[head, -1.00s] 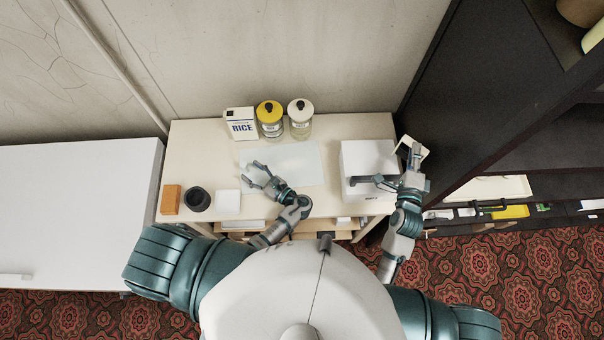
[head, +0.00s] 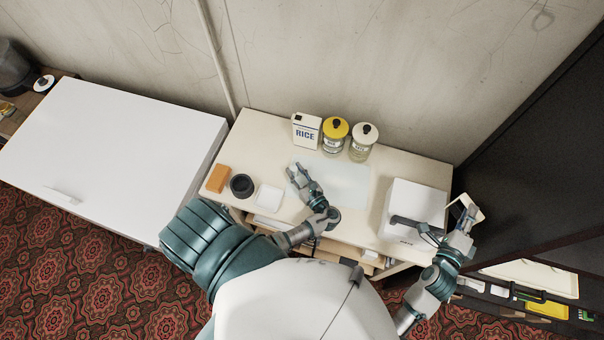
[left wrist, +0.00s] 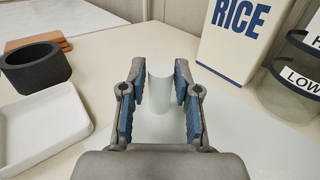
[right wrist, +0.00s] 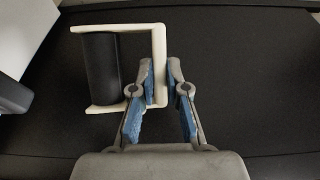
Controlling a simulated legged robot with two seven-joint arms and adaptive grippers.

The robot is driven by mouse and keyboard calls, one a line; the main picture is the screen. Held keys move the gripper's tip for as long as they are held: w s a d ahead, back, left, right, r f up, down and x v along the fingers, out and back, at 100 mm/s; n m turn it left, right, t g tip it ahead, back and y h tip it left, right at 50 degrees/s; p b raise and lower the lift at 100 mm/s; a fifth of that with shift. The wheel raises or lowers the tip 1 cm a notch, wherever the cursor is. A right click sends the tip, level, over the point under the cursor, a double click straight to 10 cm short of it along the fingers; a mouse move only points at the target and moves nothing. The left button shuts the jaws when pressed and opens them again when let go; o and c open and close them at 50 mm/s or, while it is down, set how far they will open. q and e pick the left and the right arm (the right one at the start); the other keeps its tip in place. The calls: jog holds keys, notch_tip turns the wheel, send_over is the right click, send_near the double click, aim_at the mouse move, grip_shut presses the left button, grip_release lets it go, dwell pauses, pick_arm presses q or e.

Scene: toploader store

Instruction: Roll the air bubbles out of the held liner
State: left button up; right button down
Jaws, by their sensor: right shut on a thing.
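My left gripper (head: 296,172) is over the pale sheet (head: 347,184) on the table. In the left wrist view its fingers (left wrist: 160,85) are open, one on each side of a plain whitish cylinder (left wrist: 160,88) standing on the sheet. Small gaps seem to show between fingers and cylinder; I cannot tell if this is the liner, and no bubbles show. My right gripper (head: 467,217) is right of the table and shut on the white frame of a roller (head: 466,206). In the right wrist view the frame (right wrist: 159,65) is between the fingertips, with the black roller drum (right wrist: 101,68) to their left.
A rice box (head: 306,131), a yellow-lidded jar (head: 335,137) and a white-lidded jar (head: 363,142) stand at the back. A white machine (head: 415,205) is at the right. An orange block (head: 217,178), black cup (head: 241,185) and white dish (head: 269,197) sit at the left.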

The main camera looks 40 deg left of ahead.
pick_arm(q)
jog(key=shift+o, duration=1.1)
jog(key=shift+d, duration=0.2)
pick_arm(e)
jog(key=shift+d, duration=0.15)
pick_arm(q)
jog(key=v, duration=1.1)
jog(key=shift+s+d, duration=0.15)
jog(key=shift+d, duration=0.55)
pick_arm(e)
jog(key=shift+w+d, duration=0.1)
jog(key=shift+w, duration=0.05)
pick_arm(q)
jog(key=shift+a, duration=0.4)
pick_arm(e)
jog(key=shift+a, duration=0.4)
pick_arm(q)
jog(key=shift+d, duration=0.1)
pick_arm(e)
jog(key=shift+d, duration=0.1)
